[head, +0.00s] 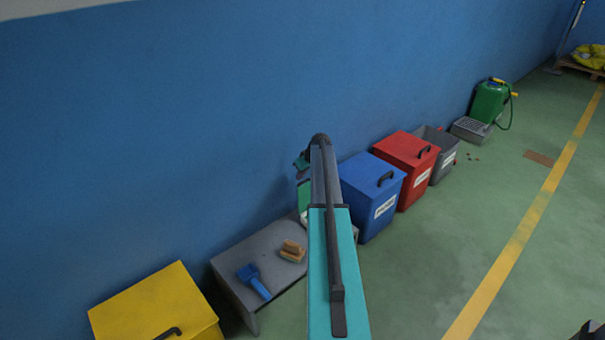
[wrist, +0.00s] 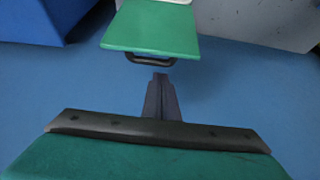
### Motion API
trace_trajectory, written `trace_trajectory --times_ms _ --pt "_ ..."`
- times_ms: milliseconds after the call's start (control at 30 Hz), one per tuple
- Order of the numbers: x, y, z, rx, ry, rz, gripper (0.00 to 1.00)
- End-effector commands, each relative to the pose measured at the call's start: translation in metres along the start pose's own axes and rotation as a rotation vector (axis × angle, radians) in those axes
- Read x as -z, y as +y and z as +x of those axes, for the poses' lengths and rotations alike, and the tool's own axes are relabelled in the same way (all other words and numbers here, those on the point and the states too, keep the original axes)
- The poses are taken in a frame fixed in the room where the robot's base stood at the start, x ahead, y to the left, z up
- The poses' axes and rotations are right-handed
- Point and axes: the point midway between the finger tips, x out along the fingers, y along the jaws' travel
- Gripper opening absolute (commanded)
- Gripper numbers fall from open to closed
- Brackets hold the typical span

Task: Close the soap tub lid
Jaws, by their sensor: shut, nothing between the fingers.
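The soap tub's green lid (wrist: 150,28) with its black handle (wrist: 150,59) shows at the top of the wrist view. In the head view a strip of the green lid (head: 305,198) shows upright beside my arm, so it looks raised. Only a sliver of the white tub (wrist: 174,1) shows at the top edge of the wrist view; my arm hides most of it in the head view. My gripper (wrist: 160,78) is shut and empty, its tip just short of the handle, with no clear contact. Its fingers are hidden in the head view.
A grey bench (head: 239,281) holds a blue brush (head: 254,282) and a brown brush (head: 292,251). A yellow box (head: 150,305) stands left; blue (head: 361,203) and red (head: 414,160) boxes stand right. The blue wall (head: 170,130) is close behind. Open floor (head: 430,260) lies at right.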

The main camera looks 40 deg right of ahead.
Motion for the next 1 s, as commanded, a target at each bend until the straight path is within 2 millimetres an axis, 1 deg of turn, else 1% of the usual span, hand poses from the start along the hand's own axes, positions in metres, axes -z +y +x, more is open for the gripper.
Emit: trace_trajectory --times_ms 33,100,300,600,633,700,833,1000 --pt "0.0 0.0 0.008 0.001 -0.001 0.0 0.0" --pt "0.0 0.0 0.015 0.001 -0.001 0.0 0.0" --pt "0.0 0.0 0.024 0.001 -0.001 0.001 0.0" --pt "-0.001 0.0 0.025 0.0 0.0 0.001 0.0" --pt "-0.001 -0.008 0.024 0.001 0.0 -0.001 0.0" --pt "-0.001 -0.002 0.025 0.0 0.0 0.001 0.0" --pt "-0.003 0.001 0.024 -0.001 0.005 0.003 0.0" --pt "-0.009 0.008 0.02 -0.005 0.023 0.011 0.0"
